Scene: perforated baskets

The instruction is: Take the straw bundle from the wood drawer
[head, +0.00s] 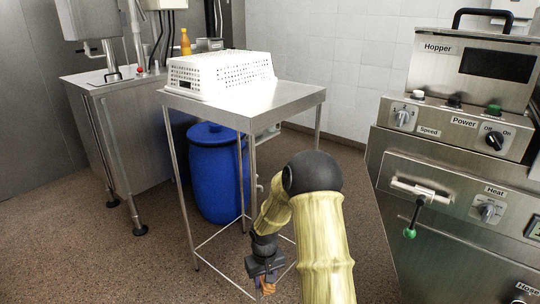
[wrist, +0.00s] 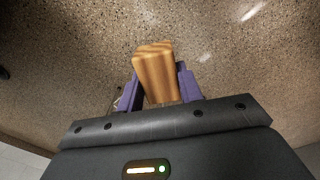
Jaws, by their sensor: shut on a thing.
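My gripper (head: 264,274) hangs low over the floor in the head view, at the end of my yellow-sleeved arm. In the head view only a small orange-brown part of the bundle (head: 267,287) shows below the gripper. No wood drawer can be made out in either view.
A steel table (head: 250,106) with an upturned white perforated basket (head: 220,72) stands ahead, a blue barrel (head: 213,172) under it. A steel machine (head: 455,190) with knobs and a green-tipped lever is close on the right. A steel cabinet (head: 130,130) stands left. Floor at front left is clear.

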